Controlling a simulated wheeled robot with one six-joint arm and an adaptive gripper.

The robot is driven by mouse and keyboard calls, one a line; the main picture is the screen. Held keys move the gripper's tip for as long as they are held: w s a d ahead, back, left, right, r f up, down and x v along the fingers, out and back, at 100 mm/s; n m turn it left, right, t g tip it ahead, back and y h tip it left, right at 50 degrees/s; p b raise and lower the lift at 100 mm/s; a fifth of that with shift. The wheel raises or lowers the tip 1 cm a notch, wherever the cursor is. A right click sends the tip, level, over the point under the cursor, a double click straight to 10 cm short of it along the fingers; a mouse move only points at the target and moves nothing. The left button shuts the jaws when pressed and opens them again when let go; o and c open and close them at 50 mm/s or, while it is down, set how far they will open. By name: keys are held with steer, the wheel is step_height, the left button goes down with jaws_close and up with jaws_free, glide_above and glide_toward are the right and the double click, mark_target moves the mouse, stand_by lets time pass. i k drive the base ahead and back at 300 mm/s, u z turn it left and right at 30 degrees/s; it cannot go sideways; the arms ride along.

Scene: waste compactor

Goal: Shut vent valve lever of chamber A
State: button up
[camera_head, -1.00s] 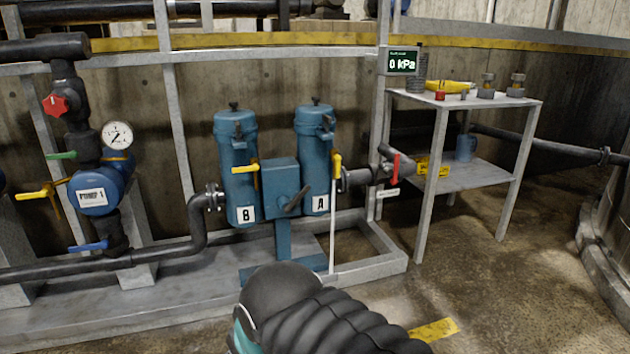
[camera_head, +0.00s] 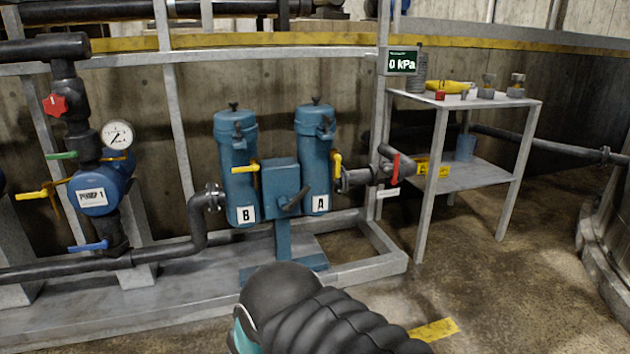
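Chamber A (camera_head: 315,165) is the right one of two blue upright cylinders, with an "A" label near its foot. Its small yellow vent valve (camera_head: 337,160) sits at its right side; the exact angle of the lever is too small to tell. No white stream shows below it. Chamber B (camera_head: 238,170) stands to the left, with a yellow lever (camera_head: 245,167) that points left. My gripper is not in view; only a dark rounded part and ribbed sleeve of my arm show at the bottom centre.
A red-handled pipe valve (camera_head: 395,167) is right of A. A display (camera_head: 402,61) reads 0 kPa. A grey shelf (camera_head: 463,180) holds small parts. A grey frame edge (camera_head: 370,268) borders the floor; floor at right is clear.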

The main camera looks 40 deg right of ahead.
mark_target(337, 158)
steer(key=u, duration=0.05)
steer(key=k, duration=0.45)
steer(key=z, duration=0.4)
steer(key=i, duration=0.3)
steer(key=z, duration=0.8)
steer(key=k, duration=0.55)
steer(key=u, duration=0.25)
steer(key=i, duration=1.15)
steer(key=z, duration=0.35)
